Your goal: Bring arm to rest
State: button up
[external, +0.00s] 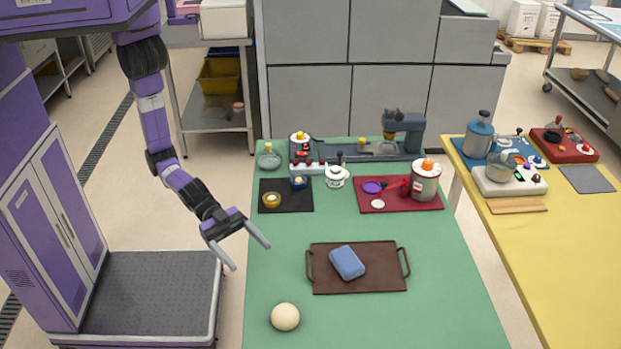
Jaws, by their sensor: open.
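My gripper (245,252) hangs at the end of my purple arm (170,160), beside and partly over the left edge of the green table (420,283). Its two grey fingers are spread apart with nothing between them. The arm reaches down from the upper left and bends towards the table. The fingers are left of the brown tray (382,283) and apart from it.
A blue block (347,262) lies on the tray. A pale ball (285,317) sits near the table's front left. A black mat (300,206), a red mat (430,206) and kitchen items stand farther back. A yellow table (560,260) is at right.

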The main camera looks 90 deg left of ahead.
jog(key=s+a+n+t+y, duration=0.1)
jog(key=a+n+t+y, duration=0.15)
jog(key=a, duration=1.25)
jog(key=s+a+n+t+y, duration=0.2)
jog(key=a+t, duration=0.1)
jog(key=a, duration=1.1)
jog(key=s+a+n+y, duration=0.3)
jog(key=s+a, duration=0.3)
jog(key=a, duration=0.2)
jog(key=s+a+n+g+y, duration=0.1)
jog(key=s+a+n+y, duration=0.2)
jog(key=s+a+y, duration=0.2)
jog(key=a, duration=0.3)
jog(key=shift+s+a+f, duration=0.35)
jog(key=shift+s, duration=0.05)
jog(key=shift+y, duration=0.25)
